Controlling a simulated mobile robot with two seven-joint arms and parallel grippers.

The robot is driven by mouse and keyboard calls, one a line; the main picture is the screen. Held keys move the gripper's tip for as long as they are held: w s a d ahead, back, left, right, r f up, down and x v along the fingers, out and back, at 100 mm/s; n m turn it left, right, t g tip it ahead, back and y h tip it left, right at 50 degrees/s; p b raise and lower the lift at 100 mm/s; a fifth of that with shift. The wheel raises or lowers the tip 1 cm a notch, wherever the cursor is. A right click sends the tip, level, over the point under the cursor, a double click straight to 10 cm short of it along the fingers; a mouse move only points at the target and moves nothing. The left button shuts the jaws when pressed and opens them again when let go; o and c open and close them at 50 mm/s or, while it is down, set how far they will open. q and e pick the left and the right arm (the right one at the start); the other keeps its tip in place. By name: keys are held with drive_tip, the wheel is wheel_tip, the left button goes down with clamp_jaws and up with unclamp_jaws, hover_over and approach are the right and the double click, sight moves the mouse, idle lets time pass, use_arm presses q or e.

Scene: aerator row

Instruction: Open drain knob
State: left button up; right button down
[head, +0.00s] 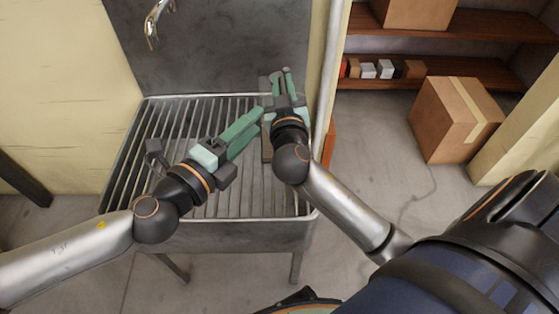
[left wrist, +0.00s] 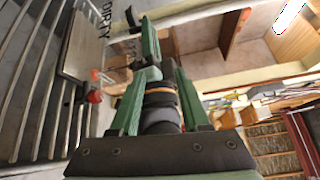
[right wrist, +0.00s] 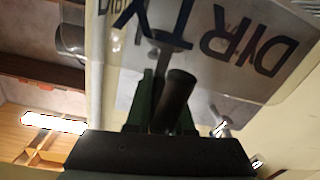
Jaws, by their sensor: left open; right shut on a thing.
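A small red part (left wrist: 95,97), possibly the drain knob, shows near that lettering. My left gripper (head: 255,118) is open, just left of and below the right one in the head view. The left wrist view shows its spread green fingers (left wrist: 157,85). The knob is hidden in the head view.
Both grippers are over a slatted metal sink or rack (head: 135,165). A pale wall post (head: 328,75) stands close to the right gripper. A faucet (head: 153,25) hangs above. A cardboard box (head: 445,125) and shelves (head: 480,70) stand farther right.

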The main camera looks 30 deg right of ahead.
use_arm(q)
drive_tip(key=s+a+f+m+g+y, duration=0.1)
drive_tip(key=a+f+m+g, duration=0.2)
drive_tip(key=m, duration=0.7)
drive_tip(key=s+a+f+m+g+y, duration=0.1)
drive_tip(key=a+f+m+g+y, duration=0.1)
drive_tip(key=f+m, duration=0.55)
drive_tip(key=shift+m, duration=0.75)
drive_tip(key=x, duration=0.3)
drive_tip(key=r+x, duration=0.1)
drive_tip(key=x, duration=0.3)
drive_tip(key=d+r+x, duration=0.1)
drive_tip(key=x, duration=0.3)
drive_tip(key=shift+s+r, duration=0.1)
drive_tip(key=shift+s, duration=0.05)
clamp_jaws()
